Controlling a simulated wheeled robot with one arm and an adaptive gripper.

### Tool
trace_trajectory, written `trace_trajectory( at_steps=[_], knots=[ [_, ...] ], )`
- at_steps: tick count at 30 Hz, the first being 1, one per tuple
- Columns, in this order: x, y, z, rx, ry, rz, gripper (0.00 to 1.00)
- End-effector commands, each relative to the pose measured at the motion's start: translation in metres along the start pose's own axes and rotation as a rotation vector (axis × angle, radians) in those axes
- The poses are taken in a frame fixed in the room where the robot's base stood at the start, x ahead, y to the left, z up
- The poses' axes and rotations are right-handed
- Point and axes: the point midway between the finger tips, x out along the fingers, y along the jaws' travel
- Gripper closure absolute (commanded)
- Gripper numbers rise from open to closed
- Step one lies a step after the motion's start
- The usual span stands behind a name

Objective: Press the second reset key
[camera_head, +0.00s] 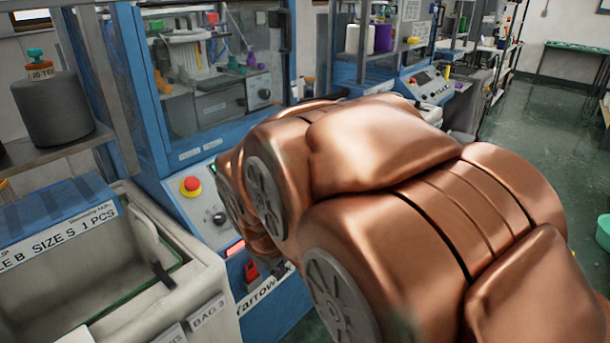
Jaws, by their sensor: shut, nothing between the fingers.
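No key marked as a reset key can be made out. The nearest blue knitting machine (150,105) has a sloped control panel (199,197) with a red mushroom button (190,186) on a yellow base and a dark knob (218,218). Below the panel are a lit red strip (236,248), a red switch (251,271) and a label reading "Yarrow" (262,296). A second blue machine (425,85) stands farther back with its own panel. My copper arm covers the right part of the near panel. My gripper is hidden behind the arm.
A grey bin (215,290) with paper labels stands at the lower left, close to the near machine. A dark yarn cone (55,108) sits on a shelf above it. Green floor (530,120) is open at the right, with a teal tub (603,232) at the edge.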

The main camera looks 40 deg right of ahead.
Motion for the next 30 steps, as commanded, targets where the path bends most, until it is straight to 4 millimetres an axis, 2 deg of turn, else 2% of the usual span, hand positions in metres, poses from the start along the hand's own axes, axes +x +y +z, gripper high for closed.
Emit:
trace_trajectory(
  at_steps=[1,9,18,24,30],
  knots=[
    [0.007,0.02,-0.012,-0.015,0.025,0.039,1.0],
    [0.024,0.139,-0.082,-0.195,0.189,0.297,1.0],
    [0.039,0.271,-0.141,-0.53,0.315,0.614,1.0],
    [0.056,0.334,-0.165,-0.797,0.377,0.794,1.0],
    [0.076,0.373,-0.174,-1.062,0.457,0.953,1.0]
  ],
)
